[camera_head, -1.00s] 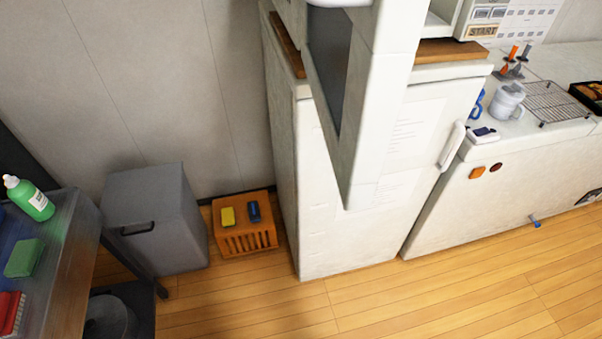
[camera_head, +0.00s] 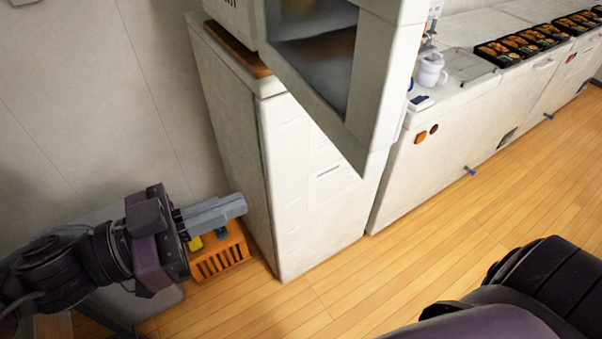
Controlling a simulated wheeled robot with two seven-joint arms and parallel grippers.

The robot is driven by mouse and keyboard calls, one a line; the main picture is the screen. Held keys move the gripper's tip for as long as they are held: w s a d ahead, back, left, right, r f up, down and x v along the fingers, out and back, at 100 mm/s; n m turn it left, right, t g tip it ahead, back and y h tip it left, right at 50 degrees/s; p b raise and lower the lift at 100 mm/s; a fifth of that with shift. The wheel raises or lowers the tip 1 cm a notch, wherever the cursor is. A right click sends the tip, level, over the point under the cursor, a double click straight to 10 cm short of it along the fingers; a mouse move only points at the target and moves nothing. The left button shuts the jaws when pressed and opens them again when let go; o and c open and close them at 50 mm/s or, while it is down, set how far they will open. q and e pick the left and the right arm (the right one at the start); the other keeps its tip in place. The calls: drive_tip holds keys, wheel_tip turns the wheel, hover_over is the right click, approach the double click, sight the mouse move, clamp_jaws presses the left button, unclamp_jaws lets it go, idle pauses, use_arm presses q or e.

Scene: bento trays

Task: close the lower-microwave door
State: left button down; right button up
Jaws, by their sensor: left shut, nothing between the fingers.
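The lower-microwave door (camera_head: 385,78) stands wide open in the head view, swung out toward me with its dark window showing. The lower microwave (camera_head: 238,14) is cut off by the top edge and sits on a wooden board on the white fridge. My left gripper (camera_head: 240,204) is at the lower left, its grey fingers shut and empty, pointing right. It is well below and left of the door and not touching it. A part of my right arm shows at the lower right; its gripper is not in view.
The white fridge (camera_head: 318,210) stands below the microwave. An orange crate (camera_head: 222,256) sits on the floor behind my left gripper. A white counter (camera_head: 425,165) with a mug (camera_head: 430,70) and several bento trays (camera_head: 503,52) runs to the right. The wooden floor (camera_head: 480,225) is open in the middle.

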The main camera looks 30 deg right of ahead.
use_arm(q)
drive_tip(key=p, duration=0.5)
approach(349, 163)
drive_tip(key=d, duration=0.5)
drive_tip(key=shift+s+d+r, duration=0.1)
drive_tip(key=shift+d+r, duration=0.05)
drive_tip(key=shift+d, duration=0.75)
